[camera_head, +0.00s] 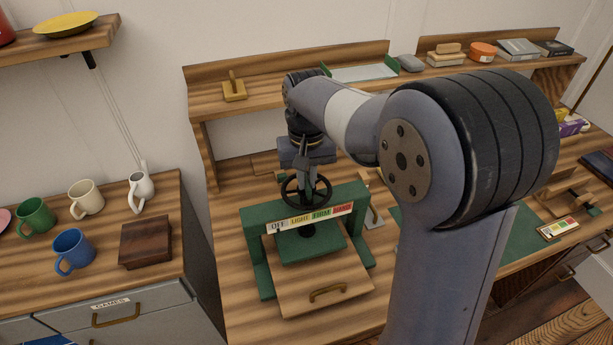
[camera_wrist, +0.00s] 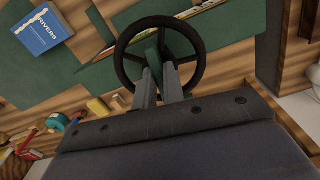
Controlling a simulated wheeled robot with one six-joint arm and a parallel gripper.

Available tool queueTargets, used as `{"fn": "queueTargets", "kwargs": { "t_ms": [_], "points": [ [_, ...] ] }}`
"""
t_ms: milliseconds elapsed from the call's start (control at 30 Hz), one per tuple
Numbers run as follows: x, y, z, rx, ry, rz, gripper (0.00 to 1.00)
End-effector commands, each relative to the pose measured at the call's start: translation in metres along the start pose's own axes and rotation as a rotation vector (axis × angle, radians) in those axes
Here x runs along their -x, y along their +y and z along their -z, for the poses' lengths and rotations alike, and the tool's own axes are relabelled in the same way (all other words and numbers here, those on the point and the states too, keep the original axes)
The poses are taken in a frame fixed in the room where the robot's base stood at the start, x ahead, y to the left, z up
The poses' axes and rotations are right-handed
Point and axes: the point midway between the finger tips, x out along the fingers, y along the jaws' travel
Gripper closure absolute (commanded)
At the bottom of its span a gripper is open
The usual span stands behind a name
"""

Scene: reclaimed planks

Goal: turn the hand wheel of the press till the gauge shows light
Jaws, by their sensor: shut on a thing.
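The green press (camera_head: 355,196) stands on the wooden bench, with a wooden board with a brass handle (camera_head: 305,302) under its plate. Its black hand wheel (camera_head: 284,192) sits on top. The gauge strip (camera_head: 310,217) on the front of the crossbar reads OFF, LIGHT, FIRM and HARD, in white, yellow, green and red. I cannot make out which mark its pointer is at. My gripper (camera_head: 309,176) points down over the wheel and is shut on it near the middle. In the wrist view, the fingers (camera_wrist: 162,82) reach inside the wheel's rim (camera_wrist: 119,60). The exact grip point is partly hidden.
Mugs (camera_head: 70,250) and a dark wooden box (camera_head: 146,242) stand on the left cabinet. A shelf behind the press holds a brass-coloured object (camera_head: 234,90), a green-ended tray (camera_head: 362,73) and small items. My arm hides much of the bench to the right.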

Motion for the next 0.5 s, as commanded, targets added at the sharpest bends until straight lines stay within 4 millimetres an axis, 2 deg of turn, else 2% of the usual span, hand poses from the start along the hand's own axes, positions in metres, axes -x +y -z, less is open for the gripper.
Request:
{"fn": "queueTargets", "kwargs": {
  "t_ms": [267,500],
  "points": [
    [0.0008,0.0000,0.0001,-0.024,0.000,0.000,1.00],
    [0.0017,0.0000,0.0004,-0.144,0.000,0.000,1.00]
  ]
}}
